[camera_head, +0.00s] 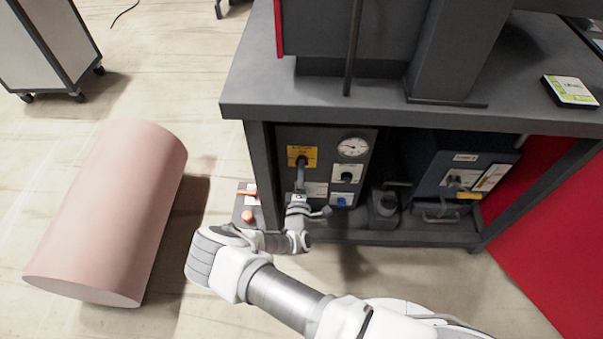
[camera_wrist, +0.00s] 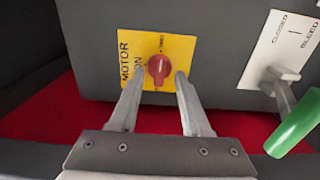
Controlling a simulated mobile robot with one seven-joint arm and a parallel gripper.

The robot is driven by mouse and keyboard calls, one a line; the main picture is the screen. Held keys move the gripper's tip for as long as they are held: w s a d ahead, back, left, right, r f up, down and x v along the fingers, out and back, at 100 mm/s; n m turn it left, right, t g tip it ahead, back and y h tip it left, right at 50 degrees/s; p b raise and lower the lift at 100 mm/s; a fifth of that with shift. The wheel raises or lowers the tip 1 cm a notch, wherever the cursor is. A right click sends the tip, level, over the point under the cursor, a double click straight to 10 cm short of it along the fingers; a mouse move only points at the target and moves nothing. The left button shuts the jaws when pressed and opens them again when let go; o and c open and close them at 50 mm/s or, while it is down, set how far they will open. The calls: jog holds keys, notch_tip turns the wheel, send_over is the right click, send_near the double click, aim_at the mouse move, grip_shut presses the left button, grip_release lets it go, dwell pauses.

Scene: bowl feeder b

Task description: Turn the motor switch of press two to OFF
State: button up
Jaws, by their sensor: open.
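In the wrist view, a red rotary knob (camera_wrist: 159,69) sits on a yellow plate (camera_wrist: 185,48) lettered MOTOR and ON. The lettering runs sideways. The knob's grip ridge looks upright in this picture; I cannot read an OFF mark. My gripper (camera_wrist: 160,78) is open, with one finger on each side of the knob's lower part. I cannot tell whether either finger touches it. In the head view, the yellow plate (camera_head: 309,151) is on a dark panel under the bench, and my gripper (camera_head: 301,166) reaches up to it, hiding the knob.
In the wrist view, a lever with a green handle (camera_wrist: 296,124) stands right of my fingers, by a white plate (camera_wrist: 287,50) marked CLOSED and BLEED. In the head view, a round gauge (camera_head: 352,147) sits right of the yellow plate. The bench top (camera_head: 255,88) overhangs the panel.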

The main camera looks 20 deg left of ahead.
jog(key=shift+w+a, duration=0.1)
jog(key=shift+w, duration=0.45)
grip_shut()
